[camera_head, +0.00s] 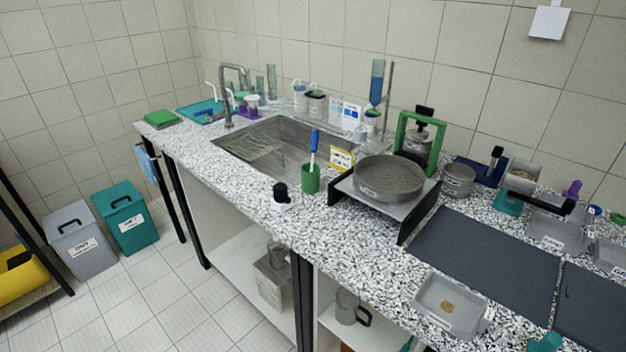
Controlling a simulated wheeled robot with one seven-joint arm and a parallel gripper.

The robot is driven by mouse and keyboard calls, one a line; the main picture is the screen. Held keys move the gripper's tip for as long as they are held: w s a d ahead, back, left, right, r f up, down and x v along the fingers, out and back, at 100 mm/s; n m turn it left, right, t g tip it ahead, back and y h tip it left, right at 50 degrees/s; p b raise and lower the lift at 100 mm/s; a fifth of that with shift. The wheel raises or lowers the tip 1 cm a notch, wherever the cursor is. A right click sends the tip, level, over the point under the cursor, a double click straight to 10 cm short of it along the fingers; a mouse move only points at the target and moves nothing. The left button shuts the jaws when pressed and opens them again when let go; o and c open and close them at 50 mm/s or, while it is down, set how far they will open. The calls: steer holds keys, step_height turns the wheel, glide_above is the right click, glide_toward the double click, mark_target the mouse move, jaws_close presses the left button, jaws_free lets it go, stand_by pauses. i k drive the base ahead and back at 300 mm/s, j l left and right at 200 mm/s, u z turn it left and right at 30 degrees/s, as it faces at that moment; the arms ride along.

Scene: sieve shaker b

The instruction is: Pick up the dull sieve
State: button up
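A wide, round, dull grey sieve (389,180) with a perforated or mesh-like face and a small label on its rim sits on a low metal stand (376,206) with black side plates, right of the sink. A smaller grey round sieve or pan (458,180), also labelled, stands on the counter to its right. I cannot tell for certain from the labels which one is named dull. My gripper is not in view.
A green cup (310,179) with a blue-handled brush and a black-capped bottle (281,198) stand left of the stand. A green frame (421,138) stands behind. Dark mats (486,262) lie to the right, with a grey tray (449,306) in front.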

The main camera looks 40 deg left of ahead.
mark_target(385, 178)
steer(key=k+j+u, duration=0.1)
steer(key=j+u, duration=0.15)
steer(key=u, duration=0.15)
steer(key=j+u, duration=0.4)
steer(key=l+z, duration=0.1)
steer(key=z, duration=1.35)
steer(key=u, duration=1.45)
steer(key=i+j+z, duration=0.1)
steer(key=i+j, duration=0.25)
steer(key=j, duration=0.3)
steer(key=i+j+z, duration=0.15)
steer(key=j, duration=0.2)
steer(key=i+j, duration=0.2)
steer(key=j, duration=0.15)
steer(key=i+j+z, duration=0.15)
steer(key=j, duration=0.2)
steer(key=i+j, duration=0.15)
steer(key=j, duration=0.2)
steer(key=z, duration=0.05)
